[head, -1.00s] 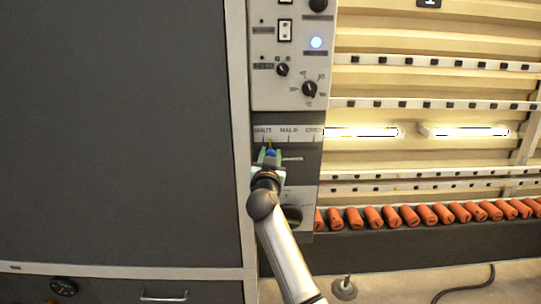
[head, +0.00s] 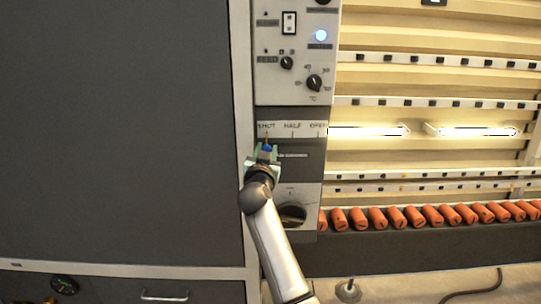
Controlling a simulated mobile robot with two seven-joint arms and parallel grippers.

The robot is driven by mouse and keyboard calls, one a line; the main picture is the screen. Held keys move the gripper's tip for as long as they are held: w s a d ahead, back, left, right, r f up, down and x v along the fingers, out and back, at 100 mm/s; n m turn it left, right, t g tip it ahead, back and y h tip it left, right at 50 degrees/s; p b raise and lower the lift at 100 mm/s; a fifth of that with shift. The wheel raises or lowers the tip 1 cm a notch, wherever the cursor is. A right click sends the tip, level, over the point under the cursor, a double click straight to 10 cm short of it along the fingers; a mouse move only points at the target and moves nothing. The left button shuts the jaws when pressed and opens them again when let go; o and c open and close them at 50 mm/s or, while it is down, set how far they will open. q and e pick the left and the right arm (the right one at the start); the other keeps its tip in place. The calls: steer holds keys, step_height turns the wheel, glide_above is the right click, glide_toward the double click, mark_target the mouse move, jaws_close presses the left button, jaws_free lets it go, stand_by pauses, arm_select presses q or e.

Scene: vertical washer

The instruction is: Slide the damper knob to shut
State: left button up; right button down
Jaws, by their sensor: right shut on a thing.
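The damper knob (head: 267,147) is small and blue, with a thin pointer above it. It sits at the left end of its slot (head: 294,155), under the word SHUT on the white scale strip (head: 292,130) marked SHUT, HALF and OPEN. My right gripper (head: 264,153) is shut on the knob, with its green fingertips on either side and partly hiding it. My left gripper is not in view.
A control panel with dials (head: 314,82) and a lit button (head: 321,36) is above. A large dial (head: 292,215) is below right of the gripper. A large dark door (head: 115,130) fills the left. Orange rollers (head: 377,219) line the right.

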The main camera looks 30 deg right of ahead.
steer(key=c, duration=0.5)
jaws_free()
steer(key=shift+w+a, duration=0.1)
steer(key=shift+a, duration=0.1)
steer(key=shift+c, duration=0.2)
steer(key=shift+r, duration=0.1)
